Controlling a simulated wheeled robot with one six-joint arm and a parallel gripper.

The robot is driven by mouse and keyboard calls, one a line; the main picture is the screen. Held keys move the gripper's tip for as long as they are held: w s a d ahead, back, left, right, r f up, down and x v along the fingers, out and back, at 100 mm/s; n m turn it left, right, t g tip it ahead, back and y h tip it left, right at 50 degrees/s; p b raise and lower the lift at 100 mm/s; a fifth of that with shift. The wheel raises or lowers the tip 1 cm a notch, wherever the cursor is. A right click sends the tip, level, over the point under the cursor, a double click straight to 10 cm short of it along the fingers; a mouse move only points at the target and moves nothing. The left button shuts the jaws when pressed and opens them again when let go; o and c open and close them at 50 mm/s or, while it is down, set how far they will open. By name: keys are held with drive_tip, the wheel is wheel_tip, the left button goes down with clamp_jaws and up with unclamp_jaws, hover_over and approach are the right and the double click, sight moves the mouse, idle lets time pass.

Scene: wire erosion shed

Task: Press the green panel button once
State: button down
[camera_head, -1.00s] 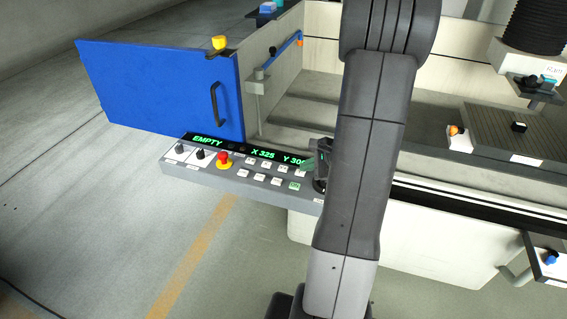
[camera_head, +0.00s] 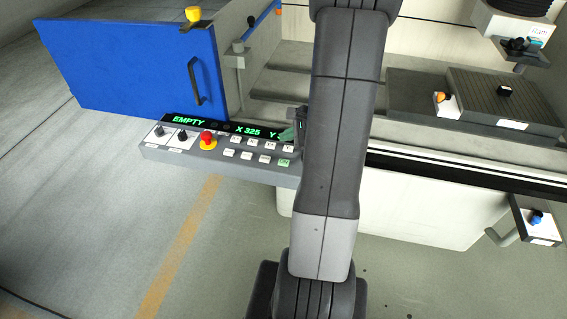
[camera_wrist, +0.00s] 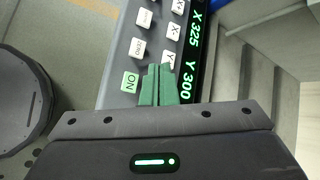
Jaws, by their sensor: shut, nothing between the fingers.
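The control panel (camera_head: 220,170) is a grey slanted box with several white keys and a green-lit display. The green button (camera_head: 284,162), marked ON, is at the right end of its lower key row. It also shows in the wrist view (camera_wrist: 130,82), unhidden. My gripper (camera_head: 287,134) is shut and empty, its green fingertips over the display and upper keys, behind the green button in the head view. In the wrist view the fingertips (camera_wrist: 159,72) are just right of the green button, over a white key. I cannot tell whether they touch the panel.
A red emergency knob (camera_head: 207,139) on a yellow base and two dark knobs are on the panel's left. A blue door (camera_head: 140,68) stands open behind it. The machine bed (camera_head: 470,100) lies to the right. Open floor is in front.

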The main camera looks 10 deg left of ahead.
sight(287, 163)
wheel_tip(287, 163, down, 8)
drive_tip(key=b, duration=0.5)
drive_tip(key=shift+r+b, duration=0.15)
drive_tip(key=shift+b, duration=0.15)
idle(1.5)
drive_tip(key=shift+f+b, duration=0.4)
drive_tip(key=shift+b, duration=0.1)
drive_tip(key=shift+f+b, duration=0.35)
drive_tip(key=shift+b, duration=0.05)
idle(0.4)
idle(0.4)
drive_tip(key=shift+r+p, duration=0.6)
drive_tip(key=shift+r, duration=0.2)
wheel_tip(287, 163, up, 5)
drive_tip(key=p, duration=0.4)
drive_tip(key=shift+r, duration=0.1)
